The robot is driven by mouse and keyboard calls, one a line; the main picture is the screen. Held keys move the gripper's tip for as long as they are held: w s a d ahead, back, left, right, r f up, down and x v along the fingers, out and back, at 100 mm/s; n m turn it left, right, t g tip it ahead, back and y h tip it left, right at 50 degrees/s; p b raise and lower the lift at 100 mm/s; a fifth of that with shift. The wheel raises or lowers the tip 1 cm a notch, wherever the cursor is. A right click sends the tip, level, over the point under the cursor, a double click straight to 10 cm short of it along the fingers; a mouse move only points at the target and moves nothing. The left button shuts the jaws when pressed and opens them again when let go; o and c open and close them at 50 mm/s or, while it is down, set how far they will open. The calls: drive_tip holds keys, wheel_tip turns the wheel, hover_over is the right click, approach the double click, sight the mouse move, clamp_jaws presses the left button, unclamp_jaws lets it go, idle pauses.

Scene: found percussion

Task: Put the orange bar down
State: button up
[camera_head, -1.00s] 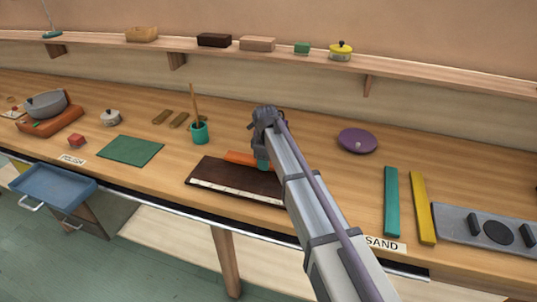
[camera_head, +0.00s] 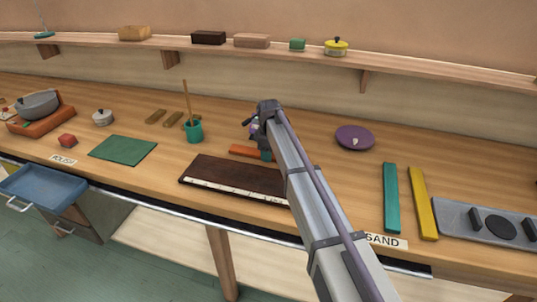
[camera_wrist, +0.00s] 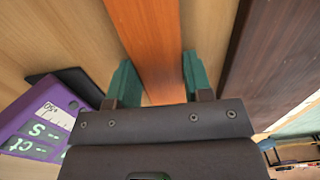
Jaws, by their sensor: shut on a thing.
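The orange bar (camera_head: 243,151) is over the bench just behind the dark brown board (camera_head: 225,177). My gripper (camera_head: 266,154) is shut on it near its right end. In the wrist view the orange bar (camera_wrist: 150,35) runs up the picture between the green fingertips of my gripper (camera_wrist: 160,80). The dark board (camera_wrist: 272,60) lies to its right there, apart from it. Whether the bar touches the bench top, I cannot tell. My arm hides the bar's right end in the head view.
A purple device (camera_wrist: 40,130) with a scale is close on the left in the wrist view. A teal cup (camera_head: 194,132) with a stick stands left of the bar. A purple dish (camera_head: 355,138) is to the right. A teal bar (camera_head: 391,198) and yellow bar (camera_head: 423,203) lie further right.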

drive_tip(key=o, duration=1)
wheel_tip(320, 180, up, 12)
drive_tip(key=p, duration=1.2)
drive_tip(key=shift+r, duration=0.1)
drive_tip(key=shift+s, duration=0.1)
drive_tip(key=s+d+m, duration=0.5)
drive_tip(key=s+d, duration=0.2)
drive_tip(key=s, duration=0.4)
drive_tip(key=s+d+m, duration=0.5)
drive_tip(key=s+d, duration=0.2)
drive_tip(key=s, duration=0.4)
drive_tip(key=s+d+m, duration=0.5)
drive_tip(key=s+d, duration=0.2)
drive_tip(key=s, duration=0.5)
drive_tip(key=shift+d, duration=0.15)
drive_tip(key=shift+o, duration=0.5)
drive_tip(key=shift+w, duration=0.2)
